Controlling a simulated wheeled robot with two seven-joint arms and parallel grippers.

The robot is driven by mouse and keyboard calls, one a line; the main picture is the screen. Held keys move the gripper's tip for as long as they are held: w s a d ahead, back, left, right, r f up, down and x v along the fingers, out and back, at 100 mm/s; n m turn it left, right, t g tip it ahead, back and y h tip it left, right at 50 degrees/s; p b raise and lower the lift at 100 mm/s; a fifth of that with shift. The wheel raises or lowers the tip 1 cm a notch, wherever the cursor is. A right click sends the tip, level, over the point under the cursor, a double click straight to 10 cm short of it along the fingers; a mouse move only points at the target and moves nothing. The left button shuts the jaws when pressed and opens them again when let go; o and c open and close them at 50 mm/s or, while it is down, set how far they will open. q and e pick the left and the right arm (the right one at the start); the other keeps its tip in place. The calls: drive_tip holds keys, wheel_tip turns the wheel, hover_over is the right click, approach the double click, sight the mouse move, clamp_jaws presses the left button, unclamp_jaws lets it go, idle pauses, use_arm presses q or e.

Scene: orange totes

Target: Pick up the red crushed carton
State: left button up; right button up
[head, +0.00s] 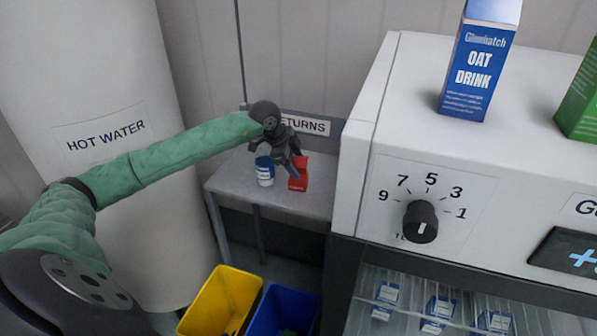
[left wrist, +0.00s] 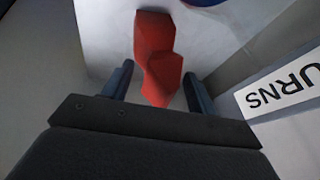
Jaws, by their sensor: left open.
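The red crushed carton (head: 299,174) stands on the grey returns table beside a blue and white container (head: 264,171). It looks bent and dented in the left wrist view (left wrist: 156,55). My left gripper (head: 291,165) is over the table, right at the carton, and hides part of its top. In the left wrist view the open fingers (left wrist: 157,88) are on either side of the carton's near end, with a gap visible on both sides. My right gripper is not in either view.
The returns table (head: 232,186) stands between a hot water tank (head: 110,150) and a white appliance (head: 375,130). The returns sign (head: 305,125) is behind the carton. A yellow bin (head: 222,300) and a blue bin (head: 283,312) are below. An oat drink carton (head: 478,65) stands on the appliance.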

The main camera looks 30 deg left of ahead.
use_arm(q)
drive_tip(key=shift+w+d+f, duration=0.1)
drive_tip(key=shift+w+f, duration=0.05)
drive_tip(key=shift+f, duration=0.25)
drive_tip(key=c, duration=1)
drive_tip(key=shift+r, duration=0.1)
drive_tip(key=shift+c, duration=0.3)
